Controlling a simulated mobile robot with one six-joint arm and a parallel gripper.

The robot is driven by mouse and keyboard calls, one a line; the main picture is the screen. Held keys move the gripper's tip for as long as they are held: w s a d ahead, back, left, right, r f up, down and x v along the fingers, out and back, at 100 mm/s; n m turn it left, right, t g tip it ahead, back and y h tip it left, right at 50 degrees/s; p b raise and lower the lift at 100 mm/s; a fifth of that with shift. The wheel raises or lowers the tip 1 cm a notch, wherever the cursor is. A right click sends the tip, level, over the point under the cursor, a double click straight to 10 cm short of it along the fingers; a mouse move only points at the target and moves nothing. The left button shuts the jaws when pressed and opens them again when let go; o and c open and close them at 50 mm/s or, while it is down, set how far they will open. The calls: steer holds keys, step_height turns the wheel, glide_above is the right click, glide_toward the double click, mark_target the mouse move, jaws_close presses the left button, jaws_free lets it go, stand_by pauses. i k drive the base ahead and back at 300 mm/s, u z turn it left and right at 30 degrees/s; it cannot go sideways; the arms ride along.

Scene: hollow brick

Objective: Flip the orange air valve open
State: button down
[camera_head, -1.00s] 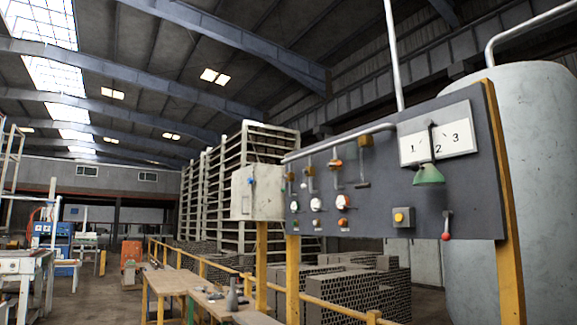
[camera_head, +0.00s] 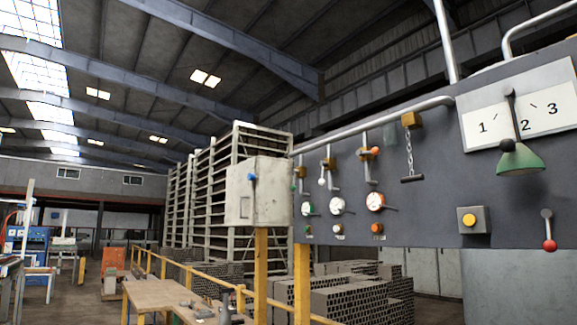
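The orange air valve (camera_head: 366,154) is a brass body on a short pipe on the dark panel, right of the middle in the head view. Its small orange ball handle (camera_head: 376,150) sits to the right side of the body. My gripper is not in view.
The dark panel (camera_head: 430,215) also carries a chain pull (camera_head: 411,177), a yellow button (camera_head: 469,220), a red-knobbed lever (camera_head: 549,243) and a numbered dial plate (camera_head: 475,105) with a green lamp shade (camera_head: 521,160). A grey box (camera_head: 258,195) and wooden table (camera_head: 150,296) stand left.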

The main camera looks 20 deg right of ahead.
mark_target(375, 150)
steer(key=z, duration=0.5)
steer(key=i, duration=1.05)
steer(key=z, duration=0.85)
steer(key=k, duration=0.8)
steer(key=z, duration=0.1)
steer(key=i, duration=0.9)
steer(key=u, duration=0.05)
